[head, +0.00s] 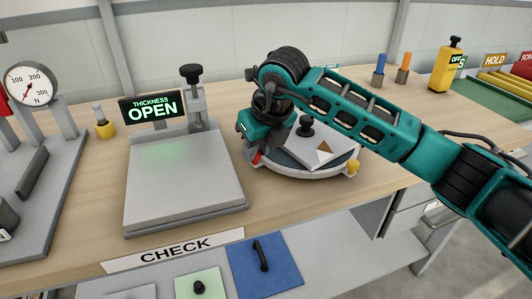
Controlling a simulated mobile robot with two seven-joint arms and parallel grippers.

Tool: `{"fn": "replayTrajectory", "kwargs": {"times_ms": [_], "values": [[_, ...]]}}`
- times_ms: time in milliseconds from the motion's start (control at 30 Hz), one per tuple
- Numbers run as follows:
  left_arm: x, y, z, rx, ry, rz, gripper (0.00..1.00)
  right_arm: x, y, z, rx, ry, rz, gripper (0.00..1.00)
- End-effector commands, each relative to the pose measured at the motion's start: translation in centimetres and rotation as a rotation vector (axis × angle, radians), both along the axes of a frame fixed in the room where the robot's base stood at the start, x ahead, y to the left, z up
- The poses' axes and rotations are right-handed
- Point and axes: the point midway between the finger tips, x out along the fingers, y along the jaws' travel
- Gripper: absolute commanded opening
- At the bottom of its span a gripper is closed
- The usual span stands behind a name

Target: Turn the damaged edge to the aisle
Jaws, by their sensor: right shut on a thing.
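A round light-grey turntable (300,172) stands on the bench, right of centre. On it lies a dark grey plate (290,155) with a black knob (306,126) and a pale patch with a brown triangular mark (323,149) at its right side. A yellow knob (352,166) sits on the turntable's right front rim. My right gripper (258,155) is at the left rim, fingers down, shut on a small red piece (257,159) that is mostly hidden. My forearm and wrist cover the turntable's back. My left gripper is out of view.
A thickness gauge (185,185) reading OPEN stands just left of the turntable. A force-dial stand (32,85) is at far left. Blue and orange pegs (379,68) and a yellow bottle-like device (446,68) stand at the back right. Below the bench front, a shelf holds a blue pad (265,275).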

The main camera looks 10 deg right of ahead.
Motion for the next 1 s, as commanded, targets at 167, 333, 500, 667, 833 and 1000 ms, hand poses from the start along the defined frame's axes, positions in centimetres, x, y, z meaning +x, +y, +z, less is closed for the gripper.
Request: {"fn": "replayTrajectory", "kwargs": {"times_ms": [167,333,500,667,833,1000], "values": [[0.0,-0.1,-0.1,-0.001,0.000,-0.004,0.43,1.1,0.7,0.1,0.001,-0.004,-0.085,0.00],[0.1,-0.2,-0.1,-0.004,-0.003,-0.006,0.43,2.1,1.2,0.1,0.001,-0.004,-0.159,0.00],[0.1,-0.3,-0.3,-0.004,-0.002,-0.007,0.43,2.8,1.5,0.1,0.002,-0.003,-0.218,0.00],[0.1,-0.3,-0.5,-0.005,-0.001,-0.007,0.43,3.3,1.7,0.1,0.001,-0.003,-0.257,0.00],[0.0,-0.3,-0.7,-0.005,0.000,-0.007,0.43,3.7,1.7,0.1,0.001,-0.003,-0.280,0.00],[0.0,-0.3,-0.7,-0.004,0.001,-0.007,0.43,3.8,1.8,0.1,0.001,-0.003,-0.290,0.00]]}}
